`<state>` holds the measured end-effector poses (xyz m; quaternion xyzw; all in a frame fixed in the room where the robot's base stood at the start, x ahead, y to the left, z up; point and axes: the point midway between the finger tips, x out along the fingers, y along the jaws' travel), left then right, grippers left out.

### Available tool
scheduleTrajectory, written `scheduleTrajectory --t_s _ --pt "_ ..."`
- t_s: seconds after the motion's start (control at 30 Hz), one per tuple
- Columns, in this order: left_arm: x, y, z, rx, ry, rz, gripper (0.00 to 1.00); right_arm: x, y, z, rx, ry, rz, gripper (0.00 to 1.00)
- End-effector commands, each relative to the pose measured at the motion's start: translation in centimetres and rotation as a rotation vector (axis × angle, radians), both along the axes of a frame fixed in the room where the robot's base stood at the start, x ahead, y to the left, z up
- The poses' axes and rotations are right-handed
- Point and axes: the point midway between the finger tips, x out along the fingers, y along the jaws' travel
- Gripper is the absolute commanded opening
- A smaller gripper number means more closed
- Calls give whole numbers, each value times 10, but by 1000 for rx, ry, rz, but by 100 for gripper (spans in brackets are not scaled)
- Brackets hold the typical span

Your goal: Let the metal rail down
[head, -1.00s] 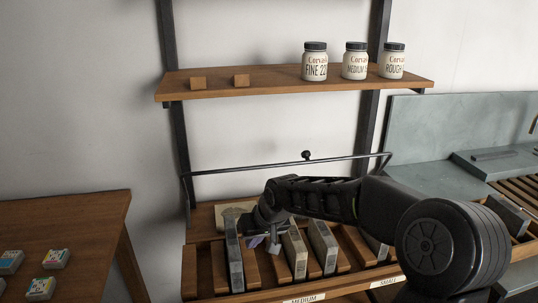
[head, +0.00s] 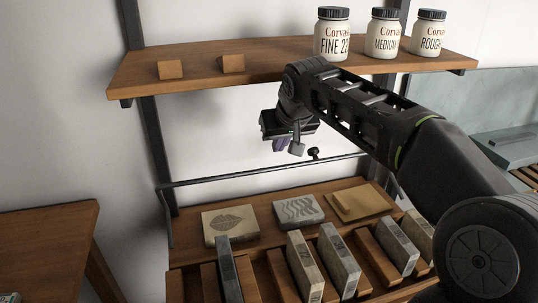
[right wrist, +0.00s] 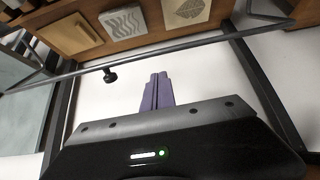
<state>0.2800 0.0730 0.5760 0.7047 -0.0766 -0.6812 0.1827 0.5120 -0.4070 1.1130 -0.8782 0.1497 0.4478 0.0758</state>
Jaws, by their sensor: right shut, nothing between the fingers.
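The metal rail (head: 240,173) is a thin dark bar with a small black knob (head: 313,153). It stands raised across the front of the lower shelf unit, above the stone blocks, with a side arm bent down at its left end. In the right wrist view the rail (right wrist: 190,47) crosses the upper part, with its knob (right wrist: 110,76) left of the fingers. My right gripper (head: 290,147) is shut and empty, just above the rail and a little left of the knob. Its purple fingers (right wrist: 157,92) lie together, apart from the rail. My left gripper is out of view.
A wooden upper shelf (head: 280,70) holds two wooden blocks and three jars (head: 332,34), close to my right arm. A table (head: 50,235) stands left.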

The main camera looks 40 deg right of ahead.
Motion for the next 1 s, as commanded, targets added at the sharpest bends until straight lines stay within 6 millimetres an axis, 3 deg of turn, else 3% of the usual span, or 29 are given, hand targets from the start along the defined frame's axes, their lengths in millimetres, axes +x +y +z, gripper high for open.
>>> scheduleTrajectory --t_s 0.37,0.8,1.0 --pt "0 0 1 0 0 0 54 6 -2 -9 1 2 1 0" --pt "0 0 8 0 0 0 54 44 -15 -65 3 3 1 0" --pt "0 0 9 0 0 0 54 55 -18 -80 2 2 2 0"
